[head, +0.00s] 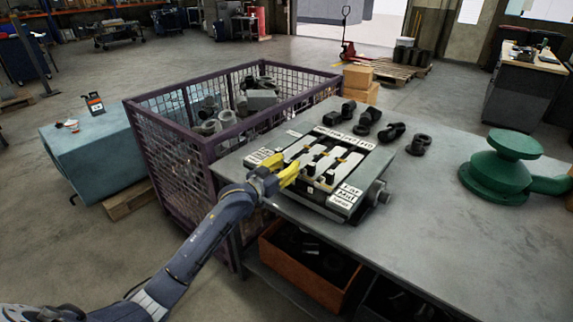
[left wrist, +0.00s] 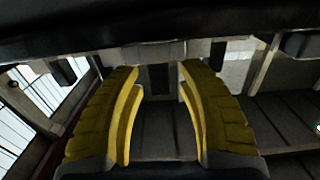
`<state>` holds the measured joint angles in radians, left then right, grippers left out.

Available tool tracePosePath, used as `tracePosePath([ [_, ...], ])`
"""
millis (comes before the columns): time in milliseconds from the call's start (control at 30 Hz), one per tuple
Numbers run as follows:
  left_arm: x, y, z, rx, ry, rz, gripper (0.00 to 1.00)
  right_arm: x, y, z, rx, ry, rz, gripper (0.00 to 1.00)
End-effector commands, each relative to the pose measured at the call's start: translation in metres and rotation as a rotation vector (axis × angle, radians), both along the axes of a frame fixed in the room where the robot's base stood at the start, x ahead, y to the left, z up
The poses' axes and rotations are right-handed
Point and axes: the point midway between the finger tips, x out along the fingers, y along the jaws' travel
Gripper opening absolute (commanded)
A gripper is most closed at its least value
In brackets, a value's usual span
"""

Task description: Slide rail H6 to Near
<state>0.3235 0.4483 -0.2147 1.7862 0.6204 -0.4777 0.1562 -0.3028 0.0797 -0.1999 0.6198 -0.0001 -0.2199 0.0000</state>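The rail fixture (head: 322,212), a grey box with pale slotted rails and small dark sliding blocks, sits on the table. A stacked white label plate at its front right (head: 346,196) seems to read Far, Mid, Near; another plate (head: 263,156) is at its left. I cannot tell which rail is H6. My left gripper (head: 283,178) has yellow fingers and is at the fixture's left front edge, partly hiding it. In the left wrist view the fingers (left wrist: 160,72) stand apart, with a dark block (left wrist: 158,78) showing in the gap beyond. Contact cannot be told. My right gripper is not in view.
A purple mesh crate (head: 170,150) of metal parts stands left of the table (head: 440,235). Several black fittings (head: 393,132) lie behind the fixture. A green round part (head: 497,172) lies at the right. The table's right front is clear. An orange bin (head: 295,278) is below.

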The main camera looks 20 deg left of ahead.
Motion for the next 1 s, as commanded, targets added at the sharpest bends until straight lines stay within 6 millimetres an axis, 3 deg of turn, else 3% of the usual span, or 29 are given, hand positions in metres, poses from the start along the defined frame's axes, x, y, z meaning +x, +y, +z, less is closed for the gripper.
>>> tracePosePath([
  [367, -0.005, 0.002, -0.001, 0.0, 0.001, 0.0, 0.42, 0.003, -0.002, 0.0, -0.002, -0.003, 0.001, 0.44],
  [1000, -0.096, 0.029, 0.0, 0.001, 0.001, 0.0, 0.42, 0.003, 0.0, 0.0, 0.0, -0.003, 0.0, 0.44],
])
